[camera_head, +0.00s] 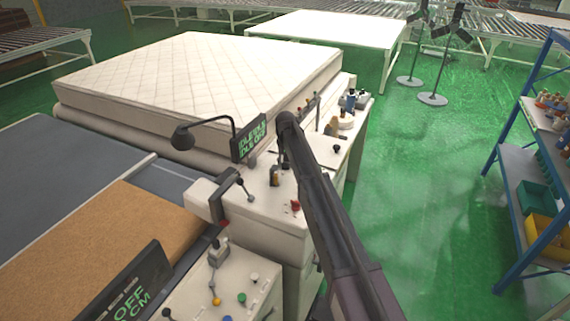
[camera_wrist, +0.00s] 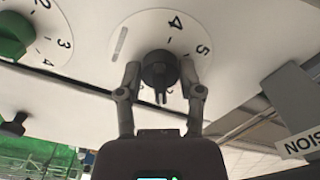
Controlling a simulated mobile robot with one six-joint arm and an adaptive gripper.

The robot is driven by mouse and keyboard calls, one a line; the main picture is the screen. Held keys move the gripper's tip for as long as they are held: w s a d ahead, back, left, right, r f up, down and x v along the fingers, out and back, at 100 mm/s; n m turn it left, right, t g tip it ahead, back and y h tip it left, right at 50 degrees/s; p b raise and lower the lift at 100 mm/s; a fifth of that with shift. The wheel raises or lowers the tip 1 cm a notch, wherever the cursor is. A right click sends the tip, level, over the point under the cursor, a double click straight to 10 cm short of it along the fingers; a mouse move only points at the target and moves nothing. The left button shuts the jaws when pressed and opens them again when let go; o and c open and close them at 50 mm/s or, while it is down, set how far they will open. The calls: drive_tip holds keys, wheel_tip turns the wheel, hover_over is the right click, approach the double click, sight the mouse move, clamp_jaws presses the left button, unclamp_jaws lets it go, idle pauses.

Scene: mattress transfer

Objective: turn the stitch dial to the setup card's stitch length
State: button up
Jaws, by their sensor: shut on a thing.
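In the wrist view, a dark knob (camera_wrist: 159,68) sits at the middle of a round white dial plate (camera_wrist: 140,28). The numerals 4 and 5 and a grey bar show on the plate; I cannot tell which mark the knob points at. My gripper (camera_wrist: 160,75) is shut on this knob, one finger on each side. In the head view my arm crosses the machine (camera_head: 262,208) and hides the gripper and this dial. I cannot make out a setup card in either view.
A green knob (camera_wrist: 14,36) on a numbered dial lies left of my gripper. A sign ending in "SION" (camera_wrist: 303,142) is at right. A lamp (camera_head: 183,137), a display (camera_head: 249,140) and a quilted mattress (camera_head: 195,75) are near my arm. Green floor (camera_head: 425,190) is clear at right.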

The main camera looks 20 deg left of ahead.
drive_tip(key=m, duration=0.4)
drive_tip(key=shift+s+m, duration=0.1)
drive_tip(key=shift+m, duration=1.9)
drive_tip(key=o, duration=1.1)
